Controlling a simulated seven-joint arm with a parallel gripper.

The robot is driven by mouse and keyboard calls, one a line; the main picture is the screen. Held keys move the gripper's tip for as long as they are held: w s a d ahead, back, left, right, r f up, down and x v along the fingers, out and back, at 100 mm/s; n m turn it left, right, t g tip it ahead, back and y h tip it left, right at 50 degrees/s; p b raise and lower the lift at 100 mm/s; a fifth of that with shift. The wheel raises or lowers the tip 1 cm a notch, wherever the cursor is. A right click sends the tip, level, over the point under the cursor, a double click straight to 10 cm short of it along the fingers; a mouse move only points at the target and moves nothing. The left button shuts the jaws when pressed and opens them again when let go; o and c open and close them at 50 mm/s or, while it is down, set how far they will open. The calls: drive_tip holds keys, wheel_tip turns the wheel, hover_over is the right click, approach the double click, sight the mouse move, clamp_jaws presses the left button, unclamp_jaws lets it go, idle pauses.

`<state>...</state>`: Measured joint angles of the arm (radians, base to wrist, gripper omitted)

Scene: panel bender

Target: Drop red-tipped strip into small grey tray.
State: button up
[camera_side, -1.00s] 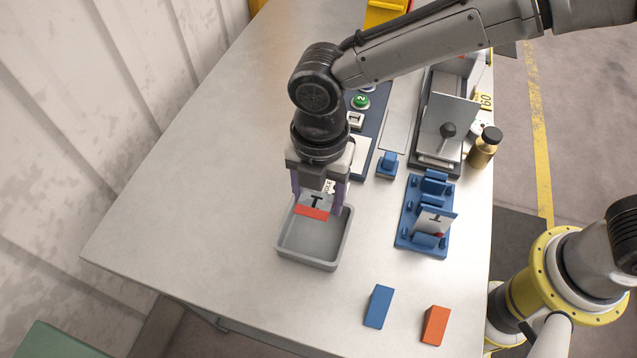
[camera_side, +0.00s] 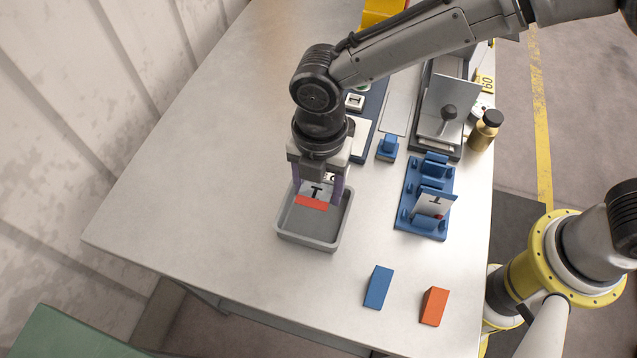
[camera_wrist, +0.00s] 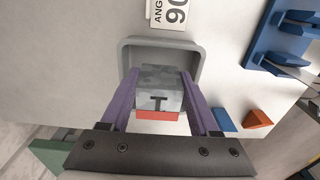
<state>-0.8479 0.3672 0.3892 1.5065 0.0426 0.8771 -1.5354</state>
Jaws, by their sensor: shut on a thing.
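My gripper (camera_side: 319,187) points down over the small grey tray (camera_side: 303,240). It is shut on the red-tipped strip (camera_side: 311,202), a pale plate with a dark "T" mark and a red edge. The strip sits between the two purple fingers, with its red edge towards the tray's near side. In the wrist view the strip (camera_wrist: 158,102) lies between the fingers (camera_wrist: 160,100), with the tray (camera_wrist: 196,62) behind it. I cannot tell exactly how high the strip is above the tray floor.
A blue fixture (camera_side: 418,222) holding another marked plate stands right of the tray. A blue block (camera_side: 379,287) and an orange block (camera_side: 434,306) lie near the front edge. A bender (camera_side: 446,110) and a brown bottle (camera_side: 486,130) stand at the back right. The table's left side is clear.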

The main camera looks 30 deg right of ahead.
drive_tip(key=shift+f, duration=0.6)
idle(0.4)
drive_tip(key=o, duration=1)
drive_tip(key=shift+c, duration=0.2)
drive_tip(key=shift+o, duration=0.2)
drive_tip(key=shift+r, duration=4.55)
drive_tip(key=shift+w, duration=0.1)
